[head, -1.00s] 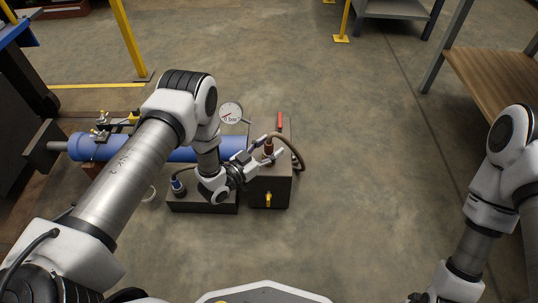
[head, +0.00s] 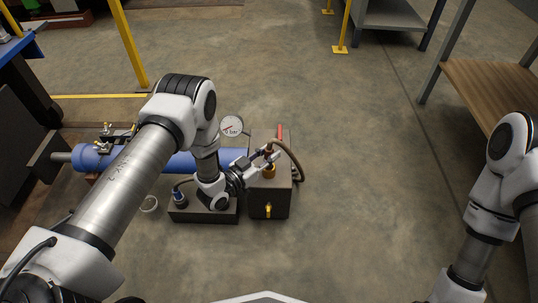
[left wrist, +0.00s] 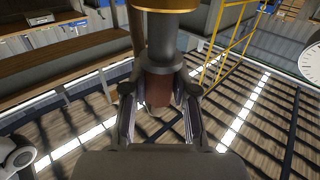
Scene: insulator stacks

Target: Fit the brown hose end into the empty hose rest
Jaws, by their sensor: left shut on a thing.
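My left gripper (head: 268,157) is shut on the brown hose end (left wrist: 158,90) above the dark box (head: 270,203). In the left wrist view its brown band sits between both fingers, with grey metal and a brass part beyond it. A brass piece (head: 268,172) shows just under the gripper in the head view; I cannot tell whether it belongs to the hose end or the box. The brown hose (head: 295,158) arcs to the right. A blue hose end (head: 178,197) stands on the low dark block (head: 203,215). My left wrist hides part of that block; no empty rest is discernible.
A blue cylinder (head: 180,162) lies behind my left arm. A gauge (head: 232,126) reading bar stands behind the box, near a red lever (head: 280,131). A yellow tap (head: 268,210) juts from the box front. A pale ring (head: 149,204) lies left. Floor to the right is clear.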

